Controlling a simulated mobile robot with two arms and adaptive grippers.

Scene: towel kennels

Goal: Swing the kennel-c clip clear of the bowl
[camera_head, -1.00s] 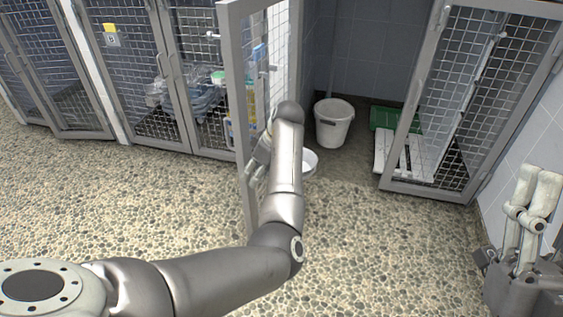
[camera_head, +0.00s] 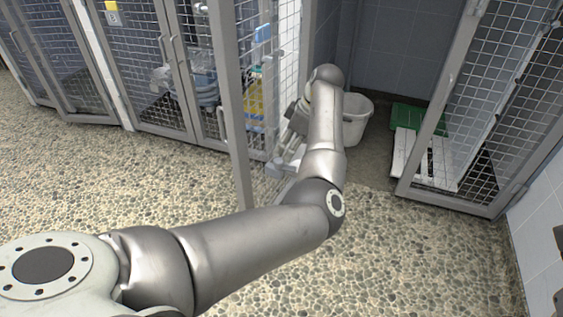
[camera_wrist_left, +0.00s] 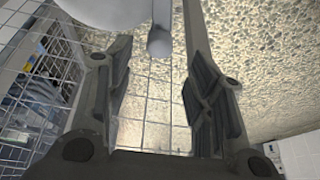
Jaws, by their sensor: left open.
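The open kennel door (camera_head: 228,100), a grey frame with wire mesh, stands out from the row in the head view. No bowl is clearly visible in the head view.
Closed kennels (camera_head: 150,70) line the left. The pebbled floor (camera_head: 400,260) in front is clear.

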